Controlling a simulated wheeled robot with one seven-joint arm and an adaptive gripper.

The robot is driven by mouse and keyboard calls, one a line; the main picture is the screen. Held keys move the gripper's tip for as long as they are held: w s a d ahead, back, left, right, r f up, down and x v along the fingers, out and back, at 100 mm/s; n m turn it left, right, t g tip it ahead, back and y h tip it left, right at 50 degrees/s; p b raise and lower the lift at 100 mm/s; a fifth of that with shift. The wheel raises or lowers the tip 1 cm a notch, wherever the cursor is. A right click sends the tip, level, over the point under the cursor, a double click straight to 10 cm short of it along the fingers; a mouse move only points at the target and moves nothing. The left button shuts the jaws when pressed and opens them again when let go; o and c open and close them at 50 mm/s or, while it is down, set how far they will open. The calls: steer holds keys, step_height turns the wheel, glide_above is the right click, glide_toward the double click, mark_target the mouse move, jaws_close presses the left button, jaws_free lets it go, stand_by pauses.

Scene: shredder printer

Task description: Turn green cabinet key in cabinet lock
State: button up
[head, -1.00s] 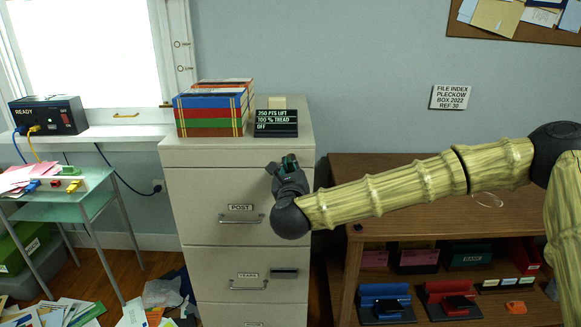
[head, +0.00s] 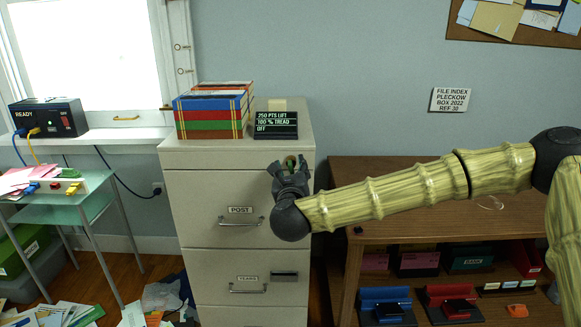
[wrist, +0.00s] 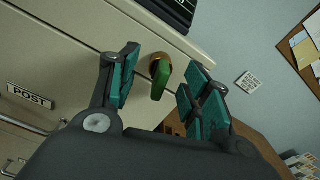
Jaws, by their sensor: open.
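The green cabinet key (wrist: 160,79) sits in the round brass-coloured cabinet lock (wrist: 157,58) on the front of the cream filing cabinet (head: 190,185), near its upper right corner. My gripper (wrist: 157,86) is open, with one teal-padded finger on each side of the key and gaps between the pads and the key. In the head view my gripper (head: 289,165) is in front of the cabinet's top right corner and hides most of the lock; a small bit of green shows between the fingers.
A striped box (head: 210,112) and a black text display (head: 276,124) stand on the cabinet top. The drawer marked POST (wrist: 30,96) is shut, with its handle left of my gripper. A brown shelf unit (head: 400,200) stands to the right.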

mark_target(291, 170)
steer(key=shift+s+b, duration=0.6)
steer(key=shift+s, duration=2.4)
steer(key=s+a+f+n+g+y+p, duration=0.15)
steer(key=s+f+n, duration=0.3)
steer(key=f, duration=0.45)
steer(key=s+a+f+n+g+y+p, duration=0.1)
steer(key=s+f+n+g, duration=0.2)
steer(key=f+n, duration=0.35)
steer(key=s+a+f+n+g+y+p, duration=0.1)
steer(key=s+f+n+g+y+p, duration=0.2)
steer(key=f, duration=0.7)
steer(key=s+d+f+n+g+h+p, duration=0.1)
steer(key=s+d+f+n+g, duration=0.2)
steer(key=s+f, duration=0.4)
steer(key=s+d+f+n+g+h, duration=0.1)
steer(key=s+d+f+n, duration=0.35)
steer(key=s+f, duration=0.2)
steer(key=s+d+f+n+g+h+p, duration=0.1)
steer(key=s+d+f+n+g+p, duration=0.1)
steer(key=s+d+n, duration=0.3)
steer(key=s+d+f+n+g+h+p, duration=0.2)
steer(key=s+d+n, duration=0.4)
steer(key=s+d, duration=0.7)
steer(key=s+f+g, duration=0.1)
steer(key=s+g, duration=0.1)
steer(key=s, duration=0.2)
steer(key=shift+s+d+f, duration=0.15)
steer(key=shift+d, duration=0.15)
